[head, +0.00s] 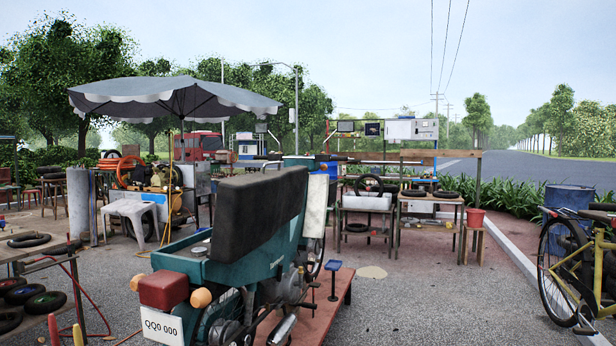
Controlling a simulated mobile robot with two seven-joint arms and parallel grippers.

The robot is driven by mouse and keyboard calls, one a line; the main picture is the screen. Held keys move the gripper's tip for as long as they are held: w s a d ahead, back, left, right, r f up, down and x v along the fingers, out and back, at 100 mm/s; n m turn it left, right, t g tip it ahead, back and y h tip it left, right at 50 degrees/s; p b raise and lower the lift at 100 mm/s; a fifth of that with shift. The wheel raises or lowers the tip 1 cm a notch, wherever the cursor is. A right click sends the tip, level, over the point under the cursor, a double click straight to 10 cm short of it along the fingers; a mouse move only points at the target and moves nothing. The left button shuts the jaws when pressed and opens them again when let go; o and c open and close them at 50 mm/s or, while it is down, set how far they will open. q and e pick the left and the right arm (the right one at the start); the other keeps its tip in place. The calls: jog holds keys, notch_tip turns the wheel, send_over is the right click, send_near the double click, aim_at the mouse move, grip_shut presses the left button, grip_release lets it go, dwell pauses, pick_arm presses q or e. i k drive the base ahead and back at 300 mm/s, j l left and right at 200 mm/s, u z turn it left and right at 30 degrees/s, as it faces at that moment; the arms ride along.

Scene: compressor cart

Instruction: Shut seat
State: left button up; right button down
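The seat (256,232) is a long dark cushion on a teal moped (200,268) in the middle foreground of the head view. It stands tilted up on its long edge, raised from the body. To its left an open teal compartment (178,260) shows, with a round silver cap (199,251) in it. The hinge is hidden. Neither of my grippers is in view.
A workbench with tyres (20,296) is at the left, a yellow bicycle (580,270) at the right. Workbenches (430,200) and a white stool (130,210) stand behind. Pavement between moped and bicycle is clear.

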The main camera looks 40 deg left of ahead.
aim_at(250, 209)
jog(key=i+l+u, duration=0.1)
jog(key=i, duration=0.45)
jog(key=i+l+u, duration=0.1)
jog(key=i+l, duration=0.2)
jog(key=i, duration=0.2)
jog(key=i+u, duration=0.3)
jog(key=i, duration=0.25)
jog(key=i+u, duration=0.3)
jog(key=i, duration=0.2)
jog(key=i+u, duration=0.2)
jog(key=u, duration=0.15)
jog(key=i+u, duration=0.25)
jog(key=u, duration=0.15)
jog(key=i+l+u, duration=0.1)
jog(key=u, duration=0.25)
jog(key=i+u, duration=0.25)
jog(key=u, duration=0.25)
jog(key=i+u, duration=0.3)
jog(key=u, duration=0.2)
